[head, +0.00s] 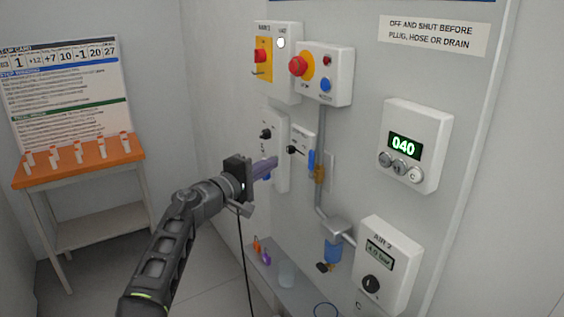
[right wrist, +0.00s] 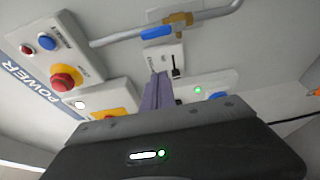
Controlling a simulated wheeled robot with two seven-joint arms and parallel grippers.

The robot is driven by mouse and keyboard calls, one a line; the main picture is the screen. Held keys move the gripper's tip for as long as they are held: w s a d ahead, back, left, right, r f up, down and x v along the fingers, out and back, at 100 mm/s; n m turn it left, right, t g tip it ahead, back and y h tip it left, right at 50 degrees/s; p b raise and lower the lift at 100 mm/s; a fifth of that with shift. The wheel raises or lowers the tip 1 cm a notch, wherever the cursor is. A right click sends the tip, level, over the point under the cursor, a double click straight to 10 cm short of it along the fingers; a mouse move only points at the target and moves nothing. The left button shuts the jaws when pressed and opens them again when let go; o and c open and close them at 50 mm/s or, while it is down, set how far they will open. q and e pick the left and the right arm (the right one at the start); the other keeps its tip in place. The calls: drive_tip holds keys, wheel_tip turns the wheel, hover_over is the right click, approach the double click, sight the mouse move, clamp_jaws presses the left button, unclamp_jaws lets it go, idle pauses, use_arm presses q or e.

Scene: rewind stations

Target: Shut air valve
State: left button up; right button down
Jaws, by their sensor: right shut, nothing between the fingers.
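The air valve shows as a brass body (head: 319,174) with a blue lever (head: 311,160) on the grey pipe. The lever lies roughly along the pipe. In the right wrist view the blue lever (right wrist: 157,32) and brass body (right wrist: 180,18) are near the top, beyond the fingers. My right gripper (head: 274,163) is shut and empty, its purple fingers pointing at the wall panel, left of the lever and apart from it. The purple fingers also show in the right wrist view (right wrist: 157,92). My left gripper is out of view.
A small switch box (head: 302,142) with a black plug sits just left of the valve. Above is a box with a red stop button (head: 298,66). Lower right is the AIR 2 box (head: 389,264) with a black knob. A shelf (head: 286,297) holds small items. An orange-topped table (head: 80,160) stands left.

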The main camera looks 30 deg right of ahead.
sight(311, 165)
drive_tip(key=s+d+p, duration=0.1)
drive_tip(key=d+p, duration=0.2)
drive_tip(key=d, duration=0.6)
drive_tip(key=shift+p, duration=0.3)
drive_tip(key=shift+a+f, duration=0.1)
